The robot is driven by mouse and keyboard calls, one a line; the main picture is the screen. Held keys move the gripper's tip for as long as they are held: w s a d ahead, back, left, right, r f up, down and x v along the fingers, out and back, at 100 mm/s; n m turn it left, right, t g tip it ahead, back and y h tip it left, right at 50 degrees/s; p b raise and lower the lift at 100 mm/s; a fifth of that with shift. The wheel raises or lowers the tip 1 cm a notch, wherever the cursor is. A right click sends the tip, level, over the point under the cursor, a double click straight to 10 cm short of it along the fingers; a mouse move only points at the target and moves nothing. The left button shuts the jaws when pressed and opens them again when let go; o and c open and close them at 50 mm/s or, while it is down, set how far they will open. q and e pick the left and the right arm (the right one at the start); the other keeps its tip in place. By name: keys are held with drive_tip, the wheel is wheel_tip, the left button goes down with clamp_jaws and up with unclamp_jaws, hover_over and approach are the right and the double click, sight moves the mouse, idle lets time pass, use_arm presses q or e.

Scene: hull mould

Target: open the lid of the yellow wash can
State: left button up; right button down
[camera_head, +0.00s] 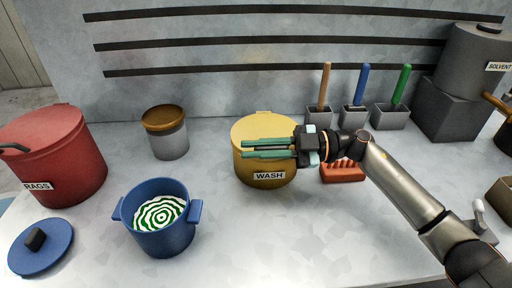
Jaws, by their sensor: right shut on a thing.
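The yellow wash can (254,176), labelled WASH, stands on the bench near the middle of the view. Its yellow lid (262,127) lies on top and looks closed, with a small hinge-like piece at the back rim. My right gripper (266,149) reaches in from the right, its green fingers lying across the front of the lid. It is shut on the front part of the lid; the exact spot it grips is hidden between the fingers. My left gripper is not in view.
A blue pot (160,237) with green-and-white rings inside stands front left, beside a blue lid (41,247). A red RAGS can (62,152) and a brown-topped jar (168,143) stand left. Behind my arm are handled tools in grey holders (390,117) and a red brush (343,173).

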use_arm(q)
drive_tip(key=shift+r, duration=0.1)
use_arm(e)
drive_tip(key=shift+w+r+p, duration=0.1)
drive_tip(key=shift+r+p, duration=0.4)
drive_tip(key=shift+p, duration=0.2)
drive_tip(key=shift+w+r+m+p, duration=0.1)
drive_tip(key=shift+r+m+p, duration=0.5)
drive_tip(key=shift+p, duration=0.6)
drive_tip(key=r+p, duration=0.1)
drive_tip(key=p, duration=0.1)
drive_tip(key=w+r+m+p, duration=0.1)
drive_tip(key=p, duration=0.1)
drive_tip(key=r+m+p, duration=0.1)
drive_tip(key=p, duration=0.1)
drive_tip(key=shift+w+r, duration=0.2)
drive_tip(key=shift+r, duration=0.2)
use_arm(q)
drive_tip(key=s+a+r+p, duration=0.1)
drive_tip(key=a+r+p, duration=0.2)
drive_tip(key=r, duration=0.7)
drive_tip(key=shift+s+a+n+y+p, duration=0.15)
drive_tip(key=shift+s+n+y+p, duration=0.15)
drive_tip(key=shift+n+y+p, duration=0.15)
use_arm(e)
drive_tip(key=shift+w+r+m, duration=1.2)
drive_tip(key=shift+w+r, duration=0.5)
drive_tip(key=shift+r, duration=0.25)
